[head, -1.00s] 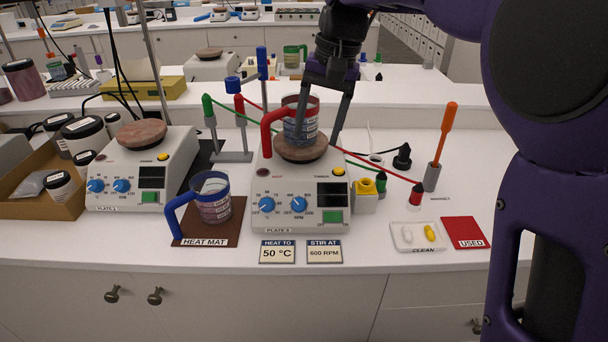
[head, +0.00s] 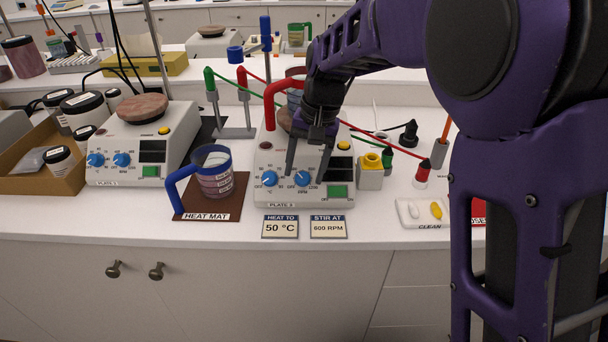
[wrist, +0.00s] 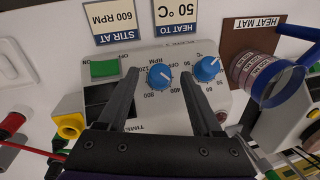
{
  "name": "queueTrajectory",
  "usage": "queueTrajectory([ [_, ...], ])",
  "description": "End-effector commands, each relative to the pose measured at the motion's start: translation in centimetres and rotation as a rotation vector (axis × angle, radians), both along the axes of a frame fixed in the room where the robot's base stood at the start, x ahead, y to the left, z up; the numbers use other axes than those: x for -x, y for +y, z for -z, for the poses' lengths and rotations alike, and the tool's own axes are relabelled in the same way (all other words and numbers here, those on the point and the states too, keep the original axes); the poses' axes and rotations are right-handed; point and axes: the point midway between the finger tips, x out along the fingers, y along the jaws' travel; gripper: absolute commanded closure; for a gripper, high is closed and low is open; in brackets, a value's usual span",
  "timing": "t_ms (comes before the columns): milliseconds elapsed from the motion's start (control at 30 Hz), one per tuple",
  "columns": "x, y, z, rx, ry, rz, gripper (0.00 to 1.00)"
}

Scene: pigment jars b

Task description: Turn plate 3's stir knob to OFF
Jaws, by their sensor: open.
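Plate 3 (head: 262,196) is a white stirring hotplate with two blue knobs on its front. The stir knob (head: 302,179), the right one, also shows in the wrist view (wrist: 160,76), marked RPM; its exact pointer setting is too small to read surely. The other knob (head: 269,178) is beside it, marked °C in the wrist view (wrist: 207,69). My gripper (head: 307,171) is open, pointing down at the panel. In the wrist view my fingers (wrist: 160,80) lie on either side of the stir knob, with gaps. A red-handled mug (head: 283,91) stands on the plate, partly hidden by my arm.
A blue-handled mug (head: 215,176) stands on the brown heat mat (head: 233,207) to the left. Two cards (head: 280,227) lie in front. Plate 1 (head: 120,140) is further left.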

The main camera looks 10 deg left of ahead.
Motion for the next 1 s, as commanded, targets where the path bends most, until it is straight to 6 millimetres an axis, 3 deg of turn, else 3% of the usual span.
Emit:
queueTrajectory([
  [133, 0.01, 0.2, 1.09, 0.0, 0.0, 0.0, 0.33],
  [433, 0.01, 0.24, 1.27, 0.0, -0.001, 0.0, 0.33],
  [800, 0.0, 0.24, 1.25, 0.0, -0.001, 0.0, 0.98],
  [1000, 0.0, 0.23, 1.22, 0.001, -0.001, -0.001, 1.0],
])
